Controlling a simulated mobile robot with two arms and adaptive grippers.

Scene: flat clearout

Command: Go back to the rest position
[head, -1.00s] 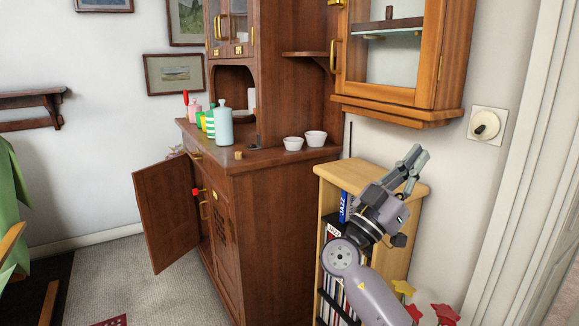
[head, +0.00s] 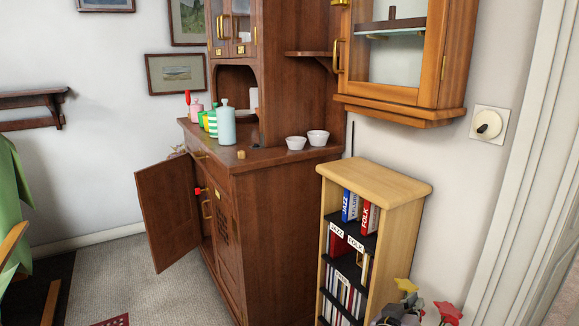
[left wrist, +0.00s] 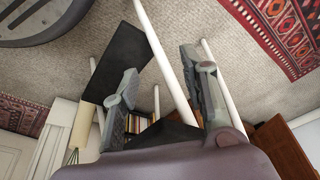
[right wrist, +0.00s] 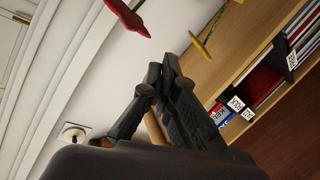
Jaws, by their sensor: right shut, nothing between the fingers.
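My right gripper (right wrist: 161,70) is shut and empty in the right wrist view, with its fingers together in front of the wooden shelf unit. In the head view only a grey piece of my right arm (head: 396,314) shows at the bottom edge, below the shelf unit. My left gripper (left wrist: 160,70) shows in the left wrist view with its fingers well apart and nothing held between them. The left arm is not seen in the head view.
The wooden shelf unit (head: 405,225) holds books and records. Beside it stands a brown cabinet (head: 280,235) with its lower door (head: 170,215) open. Red and yellow flowers (head: 447,311) are near my right arm. White poles (left wrist: 165,62) pass behind the left fingers.

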